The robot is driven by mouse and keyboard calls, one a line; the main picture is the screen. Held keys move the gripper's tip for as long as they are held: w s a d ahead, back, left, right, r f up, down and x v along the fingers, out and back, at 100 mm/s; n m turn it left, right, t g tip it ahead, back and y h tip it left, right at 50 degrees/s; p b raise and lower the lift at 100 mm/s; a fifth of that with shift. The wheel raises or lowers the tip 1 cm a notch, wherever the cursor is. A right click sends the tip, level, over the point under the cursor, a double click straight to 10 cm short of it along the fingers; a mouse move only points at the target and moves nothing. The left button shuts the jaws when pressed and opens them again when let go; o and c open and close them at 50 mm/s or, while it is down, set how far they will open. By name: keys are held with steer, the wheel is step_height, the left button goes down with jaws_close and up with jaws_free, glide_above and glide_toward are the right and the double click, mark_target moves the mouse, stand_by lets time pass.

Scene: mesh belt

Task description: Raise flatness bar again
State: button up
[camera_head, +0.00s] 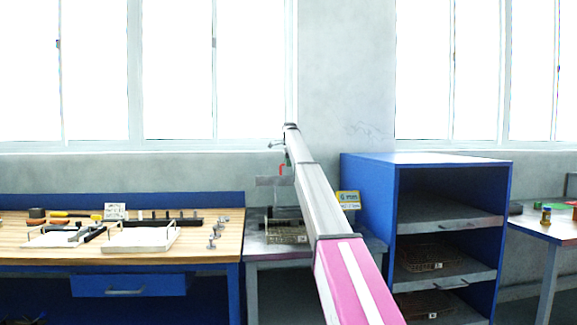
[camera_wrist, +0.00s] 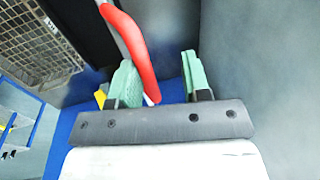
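My gripper (camera_wrist: 158,64) is open in the wrist view, its two green fingers well apart. A curved red handle (camera_wrist: 136,45) comes down from the top and ends low between the fingers, close to the left one. I cannot tell whether it touches that finger. In the head view a small red piece (camera_head: 282,169) shows beside my arm, above a grey plate (camera_head: 271,181) over the small bench. I cannot tell for sure which part is the flatness bar. My arm hides part of this spot, and my fingers cannot be made out there.
A mesh piece (camera_wrist: 35,42) lies at upper left in the wrist view. A yellow sign (camera_head: 348,198) stands right of my arm. A blue shelf cabinet (camera_head: 367,200) stands close on the right. A wooden workbench (camera_head: 50,255) with trays and tools is on the left.

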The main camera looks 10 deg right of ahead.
step_height(320, 180, up, 9)
steer(key=s, duration=0.1)
steer(key=shift+s+r, duration=0.2)
steer(key=shift+s, duration=0.2)
